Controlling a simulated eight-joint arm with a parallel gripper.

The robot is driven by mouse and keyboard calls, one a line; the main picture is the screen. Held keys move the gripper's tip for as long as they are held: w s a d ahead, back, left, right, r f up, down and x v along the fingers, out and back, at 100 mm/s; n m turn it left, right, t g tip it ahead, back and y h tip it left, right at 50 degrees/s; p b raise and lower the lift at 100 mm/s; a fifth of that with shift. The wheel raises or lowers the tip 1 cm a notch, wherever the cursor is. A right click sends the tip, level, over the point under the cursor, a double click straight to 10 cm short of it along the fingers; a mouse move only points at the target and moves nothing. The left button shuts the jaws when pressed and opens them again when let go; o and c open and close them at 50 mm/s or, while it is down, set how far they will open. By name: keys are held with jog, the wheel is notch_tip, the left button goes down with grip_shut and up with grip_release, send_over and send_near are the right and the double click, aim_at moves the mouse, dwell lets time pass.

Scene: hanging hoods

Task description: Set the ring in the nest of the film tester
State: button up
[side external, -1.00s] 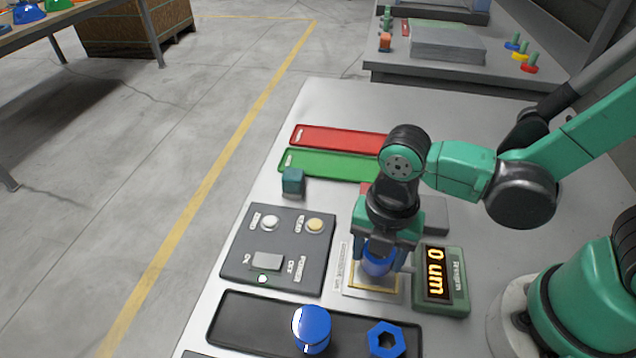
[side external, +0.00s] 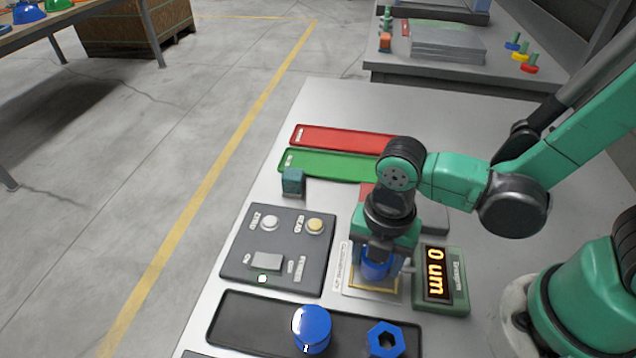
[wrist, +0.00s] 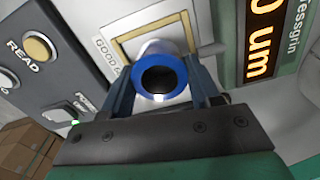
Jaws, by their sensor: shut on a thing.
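A blue ring (wrist: 160,74) with a dark round hole sits between the two fingers of my gripper (wrist: 163,85), which is shut on it. In the side view the ring (side external: 374,271) is low in my gripper (side external: 376,268), over the yellow-framed square nest (side external: 372,291). I cannot tell whether it touches the nest. The nest's yellow edge (wrist: 122,50) also shows in the wrist view. The tester's display (side external: 436,273) reads "0 um", and its green housing stands right of the nest. The control panel (side external: 278,247) has READ and ZERO buttons and a power switch with a green light.
A black tray (side external: 255,325) at the front holds a blue cylinder (side external: 311,329) and a blue hex nut (side external: 385,339). A teal cube (side external: 293,181) stands near green (side external: 330,164) and red (side external: 340,138) strips behind. A grey block is partly hidden behind my gripper.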

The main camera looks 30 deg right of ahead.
jog(key=shift+f, duration=0.15)
jog(key=o, duration=1.4)
jog(key=shift+o, duration=0.5)
jog(key=shift+r, duration=3.5)
